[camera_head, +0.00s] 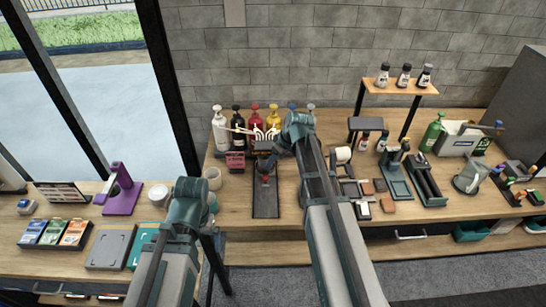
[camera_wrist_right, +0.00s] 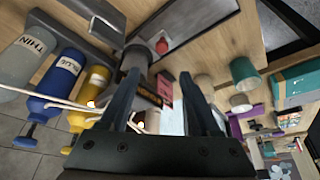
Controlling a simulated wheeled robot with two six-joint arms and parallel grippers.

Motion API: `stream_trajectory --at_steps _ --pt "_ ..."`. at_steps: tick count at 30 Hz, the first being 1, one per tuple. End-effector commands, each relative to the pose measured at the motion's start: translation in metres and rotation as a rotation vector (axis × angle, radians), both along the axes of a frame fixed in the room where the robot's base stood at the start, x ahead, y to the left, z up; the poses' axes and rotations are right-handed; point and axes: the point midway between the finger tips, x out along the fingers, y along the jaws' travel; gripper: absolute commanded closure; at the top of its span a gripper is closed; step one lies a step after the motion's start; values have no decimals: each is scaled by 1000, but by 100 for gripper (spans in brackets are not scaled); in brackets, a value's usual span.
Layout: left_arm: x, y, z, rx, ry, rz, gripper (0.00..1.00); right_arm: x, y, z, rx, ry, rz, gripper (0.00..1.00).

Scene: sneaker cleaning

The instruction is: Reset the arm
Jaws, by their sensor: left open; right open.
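My left arm comes in from the bottom left of the head view. Its gripper (camera_head: 216,268) hangs dark and empty in front of the bench edge, its fingers apart. My right arm reaches over the bench to the bottles at the wall. Its gripper (camera_wrist_right: 160,78) is open, with no object held between the fingers in the right wrist view. In the head view the right wrist hides most of this gripper, above the dark tray (camera_head: 266,203). In the right wrist view, a pink-red box (camera_wrist_right: 164,88) and a grey cylinder show beyond and between the fingers.
Pump bottles in white (camera_head: 219,128), black, red and yellow (camera_head: 273,119) stand close to the right gripper, with pale spouts. A beige cup (camera_head: 213,178) stands left of the tray. Brushes, blocks and a shelf (camera_head: 400,87) fill the right side. The floor (camera_head: 300,279) in front is clear.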

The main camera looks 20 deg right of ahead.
Motion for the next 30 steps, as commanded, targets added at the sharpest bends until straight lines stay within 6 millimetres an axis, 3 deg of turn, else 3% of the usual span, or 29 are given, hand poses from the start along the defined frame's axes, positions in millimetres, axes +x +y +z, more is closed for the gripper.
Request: stream_trajectory --at_steps 3,17,20,23,27,30 --pt "0 0 8 0 0 0 0 -3 -1 8 0 0 0 37" --pt "0 0 7 0 0 0 0 -3 -1 7 0 1 0 37" --pt "0 0 6 0 0 0 0 -10 10 4 -2 17 3 37" --pt "0 0 3 0 0 0 0 -36 44 -2 -11 74 0 37" --pt "0 0 -2 0 0 0 0 -100 107 -15 -59 200 -30 37" --pt "0 0 -6 0 0 0 0 -147 139 -21 -116 276 -66 37"
